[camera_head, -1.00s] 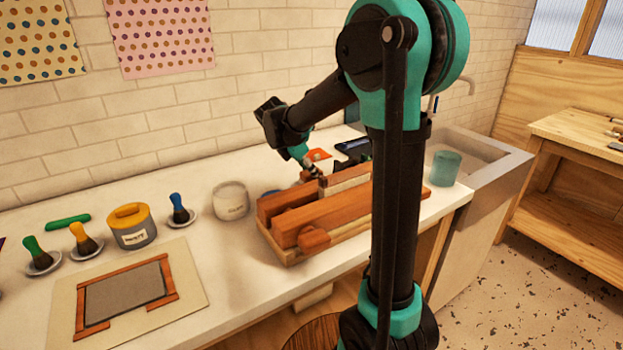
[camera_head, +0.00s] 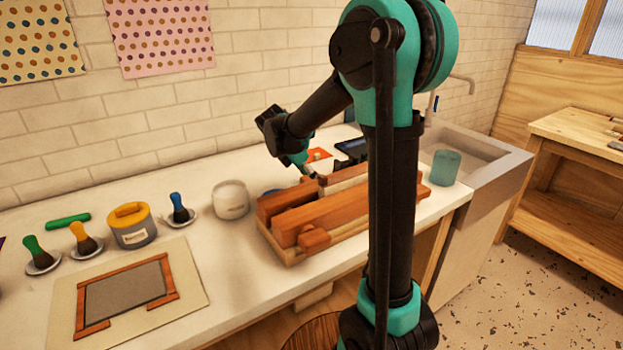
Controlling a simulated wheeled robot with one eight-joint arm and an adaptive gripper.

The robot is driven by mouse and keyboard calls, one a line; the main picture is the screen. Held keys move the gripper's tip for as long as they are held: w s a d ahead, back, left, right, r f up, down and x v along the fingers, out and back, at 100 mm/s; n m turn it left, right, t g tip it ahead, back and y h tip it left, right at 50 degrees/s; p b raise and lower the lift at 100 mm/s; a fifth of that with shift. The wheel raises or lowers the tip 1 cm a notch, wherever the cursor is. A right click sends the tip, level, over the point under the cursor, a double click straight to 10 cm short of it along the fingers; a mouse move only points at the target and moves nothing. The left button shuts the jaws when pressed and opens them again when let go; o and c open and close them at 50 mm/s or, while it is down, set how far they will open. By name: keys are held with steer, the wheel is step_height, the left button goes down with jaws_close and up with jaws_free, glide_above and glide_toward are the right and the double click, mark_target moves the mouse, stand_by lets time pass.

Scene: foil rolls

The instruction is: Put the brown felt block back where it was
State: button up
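A wooden tray (camera_head: 290,258) on the white counter holds several long reddish-brown and pale pieces. I cannot tell which of them, if any, is the brown felt block. A long brown piece (camera_head: 335,213) lies along the tray's front, with a short brown block (camera_head: 314,238) against its near side. A pale bar (camera_head: 346,184) lies toward the back, next to more brown pieces. My gripper (camera_head: 318,178) points down at the back of the tray, near the pale bar. Its fingertips are small and partly hidden, so I cannot tell whether they hold anything.
A white jar (camera_head: 231,200) stands left of the tray, and a teal cup (camera_head: 445,168) stands right of it by the sink. Brushes, a yellow-lidded tin (camera_head: 132,226) and a framed screen (camera_head: 125,293) are at left.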

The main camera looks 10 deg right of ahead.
steer(key=v, duration=1.2)
steer(key=shift+r, duration=0.2)
